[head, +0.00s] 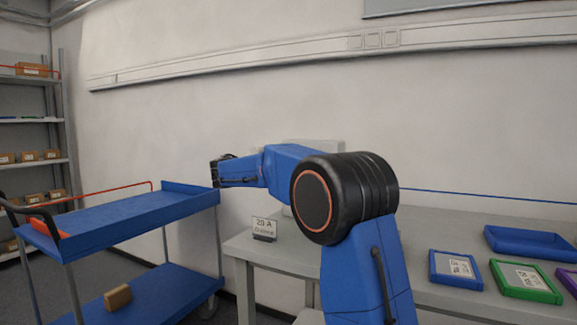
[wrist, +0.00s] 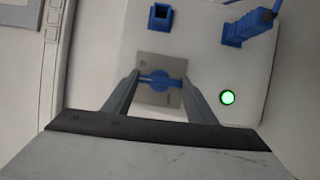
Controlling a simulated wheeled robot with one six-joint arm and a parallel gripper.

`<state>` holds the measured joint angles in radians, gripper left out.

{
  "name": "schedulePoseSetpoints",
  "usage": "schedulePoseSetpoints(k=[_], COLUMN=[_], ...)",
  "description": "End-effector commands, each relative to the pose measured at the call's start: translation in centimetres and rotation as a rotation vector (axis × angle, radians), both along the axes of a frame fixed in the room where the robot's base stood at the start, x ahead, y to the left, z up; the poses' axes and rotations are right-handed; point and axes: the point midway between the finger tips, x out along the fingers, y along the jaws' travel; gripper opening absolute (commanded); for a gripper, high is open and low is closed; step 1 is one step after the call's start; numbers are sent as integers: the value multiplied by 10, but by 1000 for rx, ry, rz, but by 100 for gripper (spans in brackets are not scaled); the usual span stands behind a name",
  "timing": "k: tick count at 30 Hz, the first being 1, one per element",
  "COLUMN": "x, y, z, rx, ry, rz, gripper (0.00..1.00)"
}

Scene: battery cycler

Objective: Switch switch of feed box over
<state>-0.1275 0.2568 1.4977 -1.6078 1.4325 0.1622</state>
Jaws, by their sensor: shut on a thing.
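The feed box (wrist: 205,55) is a pale box that fills much of the wrist view. On it is a grey plate (wrist: 150,62) with a blue switch (wrist: 160,84), a round knob with a narrow bar across it. The bar lies nearly level in the picture. My gripper (wrist: 161,78) is shut on the switch, with one finger on each side of it. In the head view a pale box partly shows behind my arm, and I cannot make out the fingers or the switch there.
A green lamp (wrist: 228,97) glows right of the switch. An open blue socket (wrist: 160,17) and a blue plug with a cable (wrist: 237,33) are above it. In the head view, a blue cart (head: 125,222) stands left of the bench (head: 278,250), which holds a sign (head: 264,228) and several trays.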

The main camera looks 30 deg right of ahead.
Motion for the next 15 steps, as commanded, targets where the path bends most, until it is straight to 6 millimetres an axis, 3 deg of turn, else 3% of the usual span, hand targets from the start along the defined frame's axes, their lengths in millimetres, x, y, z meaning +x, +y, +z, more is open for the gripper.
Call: schedulePoseSetpoints(k=[15], x=[0], y=[0], z=[-2], rx=[30], ry=[-32], rz=[-2], gripper=[29])
